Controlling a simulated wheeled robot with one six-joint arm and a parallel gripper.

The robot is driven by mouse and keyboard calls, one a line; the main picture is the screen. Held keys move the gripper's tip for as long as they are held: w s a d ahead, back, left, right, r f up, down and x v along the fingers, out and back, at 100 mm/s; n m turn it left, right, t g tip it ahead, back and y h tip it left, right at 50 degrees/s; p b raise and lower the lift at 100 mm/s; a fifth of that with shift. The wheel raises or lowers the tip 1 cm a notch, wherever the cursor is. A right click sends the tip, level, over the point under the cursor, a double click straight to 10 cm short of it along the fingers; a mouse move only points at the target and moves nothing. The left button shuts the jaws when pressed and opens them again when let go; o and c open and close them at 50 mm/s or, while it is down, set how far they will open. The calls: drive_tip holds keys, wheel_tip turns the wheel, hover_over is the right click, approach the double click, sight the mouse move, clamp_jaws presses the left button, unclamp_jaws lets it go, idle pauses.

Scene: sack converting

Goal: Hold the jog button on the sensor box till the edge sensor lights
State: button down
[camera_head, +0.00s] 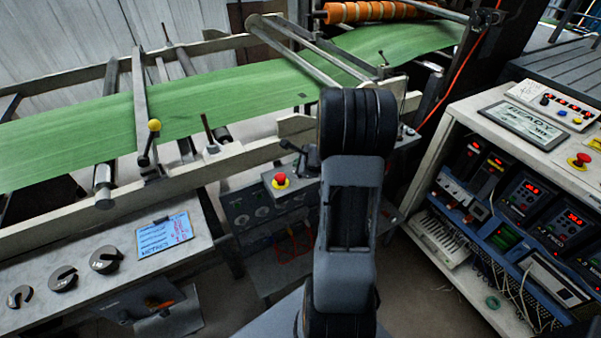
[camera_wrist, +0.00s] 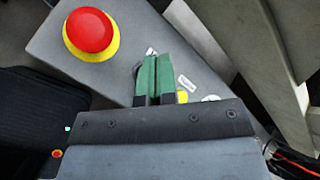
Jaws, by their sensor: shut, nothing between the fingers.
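The grey sensor box (camera_wrist: 120,75) fills the middle of the wrist view. A red mushroom button (camera_wrist: 88,30) on a yellow collar sits at its upper left; it also shows in the head view (camera_head: 281,181). My gripper (camera_wrist: 155,62) is shut, its green fingers side by side over the box face. A yellow button (camera_wrist: 182,97) and a whitish round part (camera_wrist: 210,98) are partly hidden beside the fingers. I cannot tell which is the jog button, or whether the fingertips touch the box. My arm hides the gripper in the head view. I cannot make out the edge sensor.
A green web (camera_head: 230,95) runs over rollers and rails behind the box. A lever with a yellow knob (camera_head: 154,125) stands left. A control cabinet (camera_head: 520,200) stands right. In the wrist view, beige framing is close at right.

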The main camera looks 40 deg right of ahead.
drive_tip(key=shift+r+p, duration=1.35)
drive_tip(key=shift+r, duration=0.7)
drive_tip(key=s+a+n+y, duration=0.1)
drive_tip(key=n, duration=0.1)
drive_tip(key=s+a+n+g, duration=0.1)
drive_tip(key=a+n, duration=0.1)
drive_tip(key=s+a+n+g+y, duration=0.1)
drive_tip(key=a, duration=0.1)
drive_tip(key=shift+s+a+f+n+y, duration=0.1)
drive_tip(key=shift+s+f+n+y, duration=0.1)
drive_tip(key=shift+f+n+y, duration=0.15)
drive_tip(key=s+a+r+n+g+h, duration=0.1)
drive_tip(key=s+a+r+n, duration=0.5)
drive_tip(key=a+n, duration=0.3)
drive_tip(key=s+a+r+n+g+h, duration=0.2)
drive_tip(key=s+a+r+n, duration=0.5)
drive_tip(key=n, duration=0.4)
drive_tip(key=shift+s+a+r+n+g, duration=0.15)
drive_tip(key=shift+s+a+n+g, duration=0.2)
drive_tip(key=shift+s+a, duration=0.4)
drive_tip(key=shift+w, duration=0.15)
